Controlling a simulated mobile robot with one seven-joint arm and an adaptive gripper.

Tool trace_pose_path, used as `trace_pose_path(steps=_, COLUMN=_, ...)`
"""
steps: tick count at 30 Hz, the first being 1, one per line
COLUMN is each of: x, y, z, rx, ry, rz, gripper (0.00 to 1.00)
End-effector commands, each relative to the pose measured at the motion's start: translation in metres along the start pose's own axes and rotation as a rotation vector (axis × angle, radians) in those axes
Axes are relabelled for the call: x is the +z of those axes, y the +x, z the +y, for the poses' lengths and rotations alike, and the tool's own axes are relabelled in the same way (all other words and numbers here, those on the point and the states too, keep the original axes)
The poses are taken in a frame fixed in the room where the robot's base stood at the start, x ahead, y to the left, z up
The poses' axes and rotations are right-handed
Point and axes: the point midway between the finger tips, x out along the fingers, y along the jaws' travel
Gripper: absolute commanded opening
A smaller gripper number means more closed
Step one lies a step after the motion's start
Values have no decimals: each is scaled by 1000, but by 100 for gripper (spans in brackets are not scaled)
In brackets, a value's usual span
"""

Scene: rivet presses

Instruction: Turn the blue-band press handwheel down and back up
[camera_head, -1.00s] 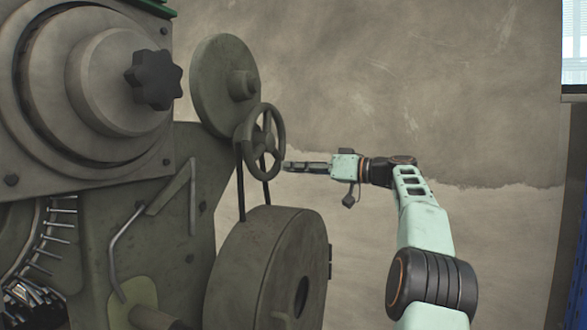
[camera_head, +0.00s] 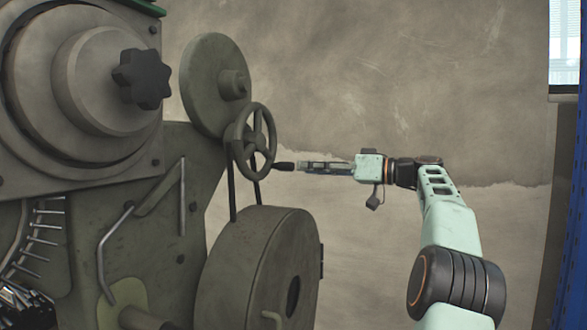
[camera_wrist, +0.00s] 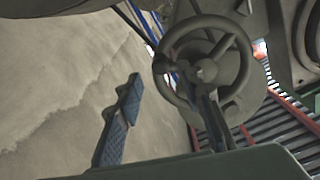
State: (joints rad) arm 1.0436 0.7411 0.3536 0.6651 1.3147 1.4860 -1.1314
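The handwheel (camera_head: 269,127) is a grey spoked wheel on the press (camera_head: 205,180). It faces right in the head view, and its dark handle (camera_head: 284,166) sticks out low on the right side. My gripper (camera_head: 302,166) lies level just right of the handle, pointing at it, with a small gap between. In the wrist view the handwheel (camera_wrist: 244,62) is right of centre, and blue-patterned finger parts (camera_wrist: 120,122) show left of it, apart from the rim. Nothing shows held, but the finger spacing is unclear. No blue band is visible on this press.
A round grey disc (camera_head: 205,85) sits above and behind the handwheel, and a big drum (camera_head: 255,270) is below it. A black star knob (camera_head: 141,78) is at upper left. The wall behind has open room before it. A blue upright (camera_head: 579,200) stands at far right.

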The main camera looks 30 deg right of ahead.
Motion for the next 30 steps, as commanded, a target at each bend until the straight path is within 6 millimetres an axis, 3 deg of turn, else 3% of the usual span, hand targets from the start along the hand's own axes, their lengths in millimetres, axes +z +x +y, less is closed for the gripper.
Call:
trace_pose_path(steps=3, x=0, y=-23, z=1, rx=2, ry=0, rz=1, gripper=34)
trace_pose_path(steps=9, x=0, y=-41, z=0, rx=-1, ry=1, rz=1, gripper=34)
trace_pose_path(steps=26, x=0, y=-43, z=0, rx=0, ry=1, rz=0, gripper=34)
trace_pose_path(steps=30, x=1, y=-34, z=4, rx=27, ry=15, rz=-21, gripper=34)
